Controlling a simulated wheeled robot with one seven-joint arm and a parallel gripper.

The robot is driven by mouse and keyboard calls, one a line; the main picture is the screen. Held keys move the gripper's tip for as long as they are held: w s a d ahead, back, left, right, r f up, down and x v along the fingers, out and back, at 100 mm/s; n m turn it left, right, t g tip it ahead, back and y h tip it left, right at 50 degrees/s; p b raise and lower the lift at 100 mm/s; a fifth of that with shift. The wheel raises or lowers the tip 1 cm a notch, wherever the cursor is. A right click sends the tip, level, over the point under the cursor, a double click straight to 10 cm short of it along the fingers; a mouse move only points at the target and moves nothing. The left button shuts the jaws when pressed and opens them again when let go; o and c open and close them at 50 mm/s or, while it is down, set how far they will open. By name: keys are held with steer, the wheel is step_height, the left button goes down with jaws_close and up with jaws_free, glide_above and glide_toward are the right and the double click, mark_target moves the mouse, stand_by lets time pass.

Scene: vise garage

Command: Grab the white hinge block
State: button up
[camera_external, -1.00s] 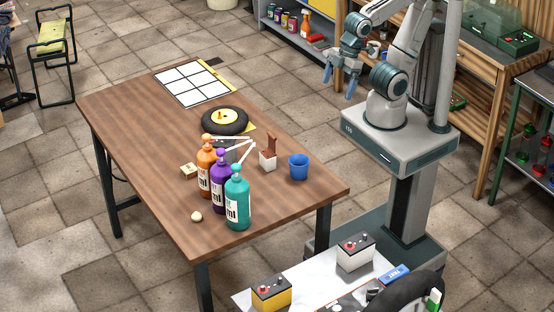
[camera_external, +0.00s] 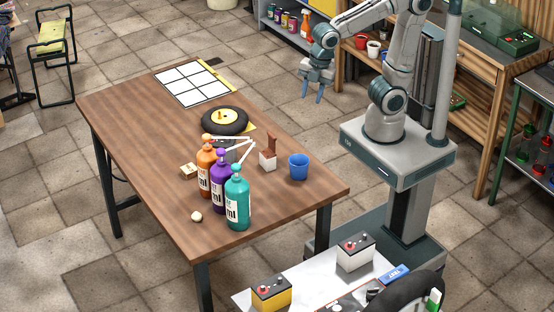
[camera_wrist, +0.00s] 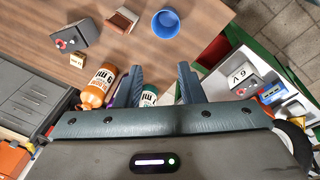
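The white hinge block (camera_external: 267,161) stands on the wooden table, with a brown upright piece on it, just left of a blue cup. In the wrist view the block (camera_wrist: 122,21) shows near the top, with its brown piece and a pale edge. My gripper (camera_external: 312,93) is in the air beyond the table's right edge, well above and apart from the block. In the wrist view my gripper's two fingers (camera_wrist: 161,85) are spread with nothing held between them.
The blue cup (camera_external: 298,167) stands close to the block. Orange (camera_external: 206,170), purple (camera_external: 220,185) and teal (camera_external: 237,200) bottles stand in front. A black wheel (camera_external: 224,121) lies behind. A small wooden block (camera_external: 189,171) and a pale ball (camera_external: 196,216) lie to the left.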

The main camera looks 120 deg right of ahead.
mark_target(271, 137)
steer(key=w+d+f+n+b, duration=0.2)
steer(key=d+f+n, duration=0.1)
steer(key=w+d+f+n+g+b, duration=0.1)
steer(key=w+d+f+n+b, duration=0.2)
steer(key=d, duration=0.1)
steer(key=w+d+f+n+g+b, duration=0.1)
steer(key=w+d+f+n+b, duration=0.1)
steer(key=w+d+f+n, duration=0.1)
steer(key=shift+d+f+n+y, duration=0.3)
steer(key=shift+d+f+n, duration=0.15)
steer(key=shift+n, duration=0.15)
steer(key=shift+d+f, duration=0.1)
steer(key=shift+f, duration=0.2)
step_height(271, 137, down, 7)
steer(key=shift+b, duration=0.4)
steer(key=shift+w+a+f, duration=0.1)
steer(key=shift+f, duration=0.9)
steer(key=shift+w+a+f, duration=0.1)
steer(key=shift+w+f, duration=0.05)
steer(key=shift+f, duration=0.85)
steer(key=shift+w+a+f, duration=0.1)
steer(key=shift+f, duration=0.9)
jaws_close()
